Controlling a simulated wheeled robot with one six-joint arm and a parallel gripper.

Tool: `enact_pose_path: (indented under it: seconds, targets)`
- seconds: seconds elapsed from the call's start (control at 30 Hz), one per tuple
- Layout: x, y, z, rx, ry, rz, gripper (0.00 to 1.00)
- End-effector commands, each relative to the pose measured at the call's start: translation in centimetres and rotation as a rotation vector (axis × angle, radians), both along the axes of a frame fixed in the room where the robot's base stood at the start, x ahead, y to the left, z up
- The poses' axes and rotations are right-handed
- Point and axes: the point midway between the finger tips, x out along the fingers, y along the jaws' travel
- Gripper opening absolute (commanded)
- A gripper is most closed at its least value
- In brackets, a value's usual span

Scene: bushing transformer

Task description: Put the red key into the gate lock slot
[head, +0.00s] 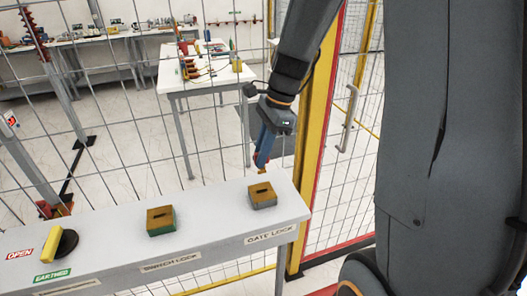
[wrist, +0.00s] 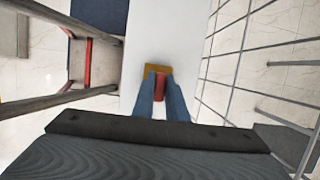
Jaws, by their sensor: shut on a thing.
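My gripper (head: 262,158) hangs with its blue fingers pointing down, just above the gate lock block (head: 263,202). That block has a brass top with a dark slot and a grey body, and stands at the right end of the white table. The fingers are shut on the red key (wrist: 161,86), which shows between them in the wrist view. A small tan tip shows below the fingers in the head view, apart from the slot. In the wrist view, the brass top (wrist: 151,70) lies beyond the fingertips, and its slot is hidden.
The switch lock block (head: 160,226), brass-topped with a green body, stands left on the white table (head: 215,214). A yellow-handled black knob (head: 59,246) is further left, by the OPEN and EARTHED labels. Wire mesh fencing (head: 130,135) runs behind the table, with a yellow post (head: 312,150) at right.

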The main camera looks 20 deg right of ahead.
Motion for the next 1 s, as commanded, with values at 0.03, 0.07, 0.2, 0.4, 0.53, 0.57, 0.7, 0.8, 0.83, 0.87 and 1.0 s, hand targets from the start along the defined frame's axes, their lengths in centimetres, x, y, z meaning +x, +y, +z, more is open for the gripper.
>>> enact_pose_path:
  seconds: [0.03,0.07,0.2,0.4,0.53,0.57,0.7,0.8,0.83,0.87,1.0]
  targets:
    - [0.0,0.0,-0.5,0.0,0.002,-0.002,0.0]
    - [0.0,0.0,-0.8,0.0,0.002,-0.002,0.0]
    - [0.0,-0.1,-2.0,0.0,0.002,-0.003,0.0]
    - [0.0,-0.1,-3.9,-0.001,0.002,-0.002,0.0]
    - [0.0,-0.1,-4.9,0.0,0.002,-0.003,0.0]
    - [0.0,-0.1,-5.1,0.0,0.002,-0.003,0.0]
    - [0.0,-0.1,-5.6,0.0,0.001,-0.002,0.0]
    - [0.0,-0.1,-5.7,0.0,0.0,-0.002,0.0]
    - [0.0,-0.1,-5.8,0.0,0.0,-0.002,0.0]
    - [0.0,-0.1,-5.7,0.0,0.0,-0.002,0.0]
    - [0.0,-0.1,-5.7,0.0,0.0,-0.002,0.0]
